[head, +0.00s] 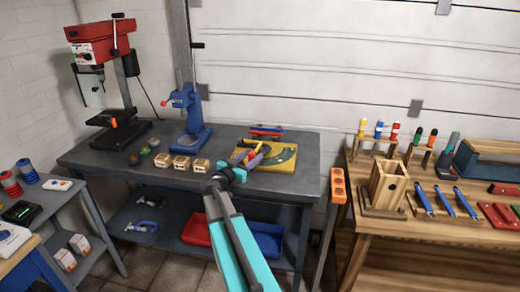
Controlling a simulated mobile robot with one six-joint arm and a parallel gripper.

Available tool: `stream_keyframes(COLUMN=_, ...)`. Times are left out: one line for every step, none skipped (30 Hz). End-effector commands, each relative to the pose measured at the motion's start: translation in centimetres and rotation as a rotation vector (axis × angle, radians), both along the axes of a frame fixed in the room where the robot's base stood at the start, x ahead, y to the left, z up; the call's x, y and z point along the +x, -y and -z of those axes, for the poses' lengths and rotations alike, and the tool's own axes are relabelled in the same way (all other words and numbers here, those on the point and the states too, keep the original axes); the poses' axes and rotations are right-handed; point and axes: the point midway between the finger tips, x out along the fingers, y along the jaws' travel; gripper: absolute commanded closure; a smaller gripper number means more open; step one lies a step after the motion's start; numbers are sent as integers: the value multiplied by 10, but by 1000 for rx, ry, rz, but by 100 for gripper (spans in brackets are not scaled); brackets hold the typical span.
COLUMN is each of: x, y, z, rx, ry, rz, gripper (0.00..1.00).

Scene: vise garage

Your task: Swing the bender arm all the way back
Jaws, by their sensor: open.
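The bender (284,160) sits near the front right corner of the grey workbench. My wrist covers part of the yellow base. I cannot tell whether the fingers touch the bar or stand around it.
Small wooden blocks (181,163) stand left of my gripper. A blue arbor press (190,115) and a red drill press (95,60) stand behind them. Red and blue bars (265,131) lie behind the bender. A wooden bench (450,228) with tools is at the right.

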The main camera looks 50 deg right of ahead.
Motion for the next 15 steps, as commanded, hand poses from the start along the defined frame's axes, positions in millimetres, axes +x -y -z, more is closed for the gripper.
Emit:
stream_keyframes(x=2, y=8, z=-2, rx=0, ry=-1, rz=2, gripper=60)
stream_keyframes(x=2, y=12, z=-2, rx=0, ry=0, rz=3, gripper=60)
stream_keyframes(x=3, y=17, z=-2, rx=1, ry=0, rz=2, gripper=60)
stream_keyframes(x=4, y=19, z=-2, rx=1, ry=1, rz=1, gripper=60)
stream_keyframes(x=4, y=22, z=-2, rx=1, ry=1, rz=1, gripper=60)
stream_keyframes(x=5, y=25, z=-1, rx=1, ry=1, rz=1, gripper=60)
stream_keyframes(x=5, y=28, z=-1, rx=1, ry=1, rz=2, gripper=60)
stream_keyframes(x=5, y=30, z=-1, rx=1, ry=1, rz=2, gripper=60)
stream_keyframes(x=5, y=33, z=-1, rx=0, ry=1, rz=2, gripper=60)
stream_keyframes(x=5, y=34, z=-1, rx=0, ry=1, rz=2, gripper=60)
stream_keyframes(x=5, y=35, z=-1, rx=0, ry=1, rz=2, gripper=60)
stream_keyframes(x=5, y=37, z=-1, rx=0, ry=1, rz=2, gripper=60)
stream_keyframes(x=5, y=37, z=-1, rx=0, ry=1, rz=2, gripper=60)
stream_keyframes(x=5, y=38, z=-1, rx=0, ry=1, rz=2, gripper=60)
stream_keyframes(x=5, y=38, z=0, rx=0, ry=1, rz=1, gripper=60)
